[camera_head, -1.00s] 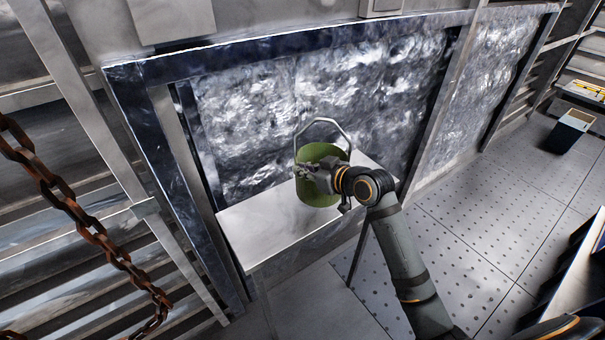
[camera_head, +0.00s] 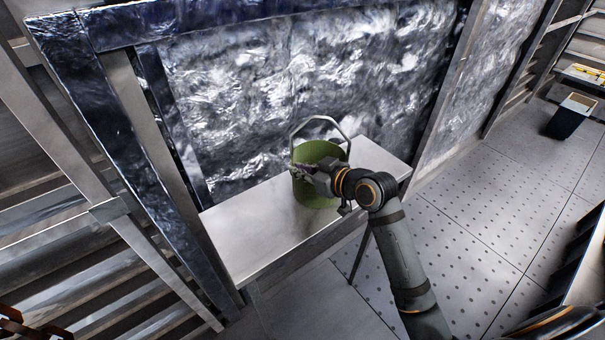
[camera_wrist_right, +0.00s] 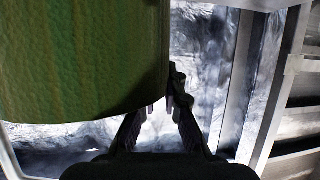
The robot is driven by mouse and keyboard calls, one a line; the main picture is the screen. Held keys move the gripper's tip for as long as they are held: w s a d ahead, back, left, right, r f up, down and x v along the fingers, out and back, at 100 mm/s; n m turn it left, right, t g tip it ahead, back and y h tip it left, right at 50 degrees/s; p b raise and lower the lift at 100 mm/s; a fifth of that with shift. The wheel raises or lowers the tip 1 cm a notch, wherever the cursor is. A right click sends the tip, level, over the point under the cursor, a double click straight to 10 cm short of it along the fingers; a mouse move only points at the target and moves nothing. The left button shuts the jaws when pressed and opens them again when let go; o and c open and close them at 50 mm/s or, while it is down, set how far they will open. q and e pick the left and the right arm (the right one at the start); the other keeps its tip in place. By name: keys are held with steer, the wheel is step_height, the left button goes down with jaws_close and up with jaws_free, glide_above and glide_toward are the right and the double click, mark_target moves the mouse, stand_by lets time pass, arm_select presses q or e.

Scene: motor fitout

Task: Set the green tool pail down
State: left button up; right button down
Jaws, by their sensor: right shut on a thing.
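The green tool pail (camera_head: 318,193) is upright over the light metal bench (camera_head: 252,232), its grey handle raised. I cannot tell whether its base touches the bench top. My right gripper (camera_head: 303,170) is at the near side of the pail, high on its wall, and is shut on it. In the right wrist view the pail (camera_wrist_right: 85,60) fills the upper left, and the gripper fingers (camera_wrist_right: 165,105) reach up to its edge. The pail's far side and base contact are hidden. My left gripper is not in view.
A crinkled foil-covered wall panel (camera_head: 290,85) stands right behind the bench. The bench top left of the pail is bare. Slatted metal shelving (camera_head: 110,290) is at the left. A dark open bin (camera_head: 572,117) stands on the perforated floor (camera_head: 480,210) at the far right.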

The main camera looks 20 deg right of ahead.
steer(key=c, duration=1.9)
jaws_free()
steer(key=shift+s, duration=0.2)
steer(key=o, duration=0.4)
steer(key=shift+s+r, duration=0.15)
steer(key=shift+s, duration=0.2)
steer(key=shift+o, duration=0.2)
steer(key=shift+w, duration=0.15)
arm_select(q)
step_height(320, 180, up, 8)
steer(key=p, duration=0.8)
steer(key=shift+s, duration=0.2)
arm_select(e)
steer(key=v, duration=1.2)
